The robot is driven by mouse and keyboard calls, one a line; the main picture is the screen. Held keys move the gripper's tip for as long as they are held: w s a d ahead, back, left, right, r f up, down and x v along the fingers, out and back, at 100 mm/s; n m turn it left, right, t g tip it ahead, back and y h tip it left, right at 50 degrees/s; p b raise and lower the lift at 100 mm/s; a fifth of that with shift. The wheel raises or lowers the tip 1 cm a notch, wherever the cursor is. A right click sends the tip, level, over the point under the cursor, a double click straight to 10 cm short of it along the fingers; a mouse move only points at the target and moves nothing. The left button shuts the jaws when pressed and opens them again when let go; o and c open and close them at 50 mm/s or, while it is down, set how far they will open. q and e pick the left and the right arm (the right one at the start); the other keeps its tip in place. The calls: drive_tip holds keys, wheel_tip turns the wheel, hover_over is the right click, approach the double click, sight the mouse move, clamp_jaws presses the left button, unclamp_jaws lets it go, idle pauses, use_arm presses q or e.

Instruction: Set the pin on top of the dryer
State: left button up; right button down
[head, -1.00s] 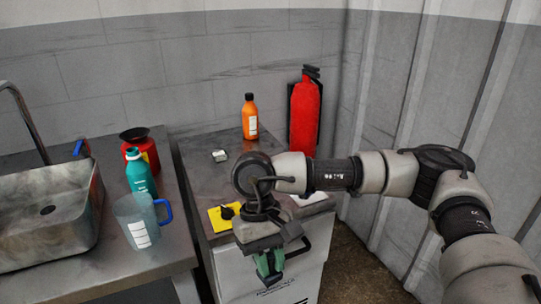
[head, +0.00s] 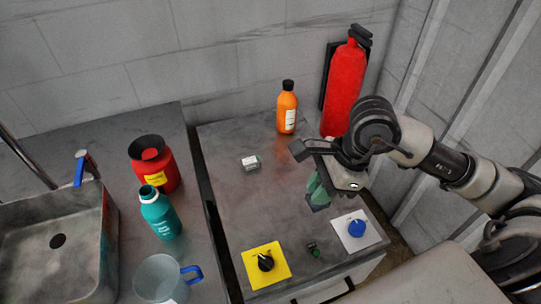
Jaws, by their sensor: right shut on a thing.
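The dryer (head: 250,205) is the cabinet with a bare grey metal top and a pale front, at the centre of the head view. My right gripper (head: 319,190) comes in from the right and is above the dryer's top, over its right half. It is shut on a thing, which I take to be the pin. Green parts show at the jaws, but I cannot tell clearly which are fingers and which are the pin. The held thing appears to be above the surface, not resting on it. My left gripper is not in view.
An orange bottle (head: 287,112), a small grey box (head: 250,162), a black knob on a yellow plate (head: 265,262), a blue knob (head: 356,228) and a small green-ended piece (head: 314,249) are on the top. A red extinguisher (head: 343,88) stands behind. The top's left middle is clear.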

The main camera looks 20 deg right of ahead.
drive_tip(key=shift+w, duration=0.4)
drive_tip(key=w+f+p, duration=0.1)
drive_tip(key=w+f, duration=0.1)
drive_tip(key=w, duration=0.1)
drive_tip(key=w+f+p, duration=0.1)
drive_tip(key=w+f, duration=0.1)
drive_tip(key=w, duration=0.1)
drive_tip(key=w+a+f+p, duration=0.1)
drive_tip(key=w+f, duration=0.1)
drive_tip(key=w, duration=0.1)
drive_tip(key=shift+w, duration=0.35)
drive_tip(key=shift+w+f, duration=0.2)
drive_tip(key=shift+w, duration=0.1)
drive_tip(key=shift+w+f, duration=0.15)
wheel_tip(320, 180, down, 4)
drive_tip(key=shift+r+p, duration=0.15)
drive_tip(key=shift+p, duration=0.65)
drive_tip(key=shift+f, duration=0.25)
drive_tip(key=c, duration=1.1)
unclamp_jaws()
drive_tip(key=shift+o, duration=0.2)
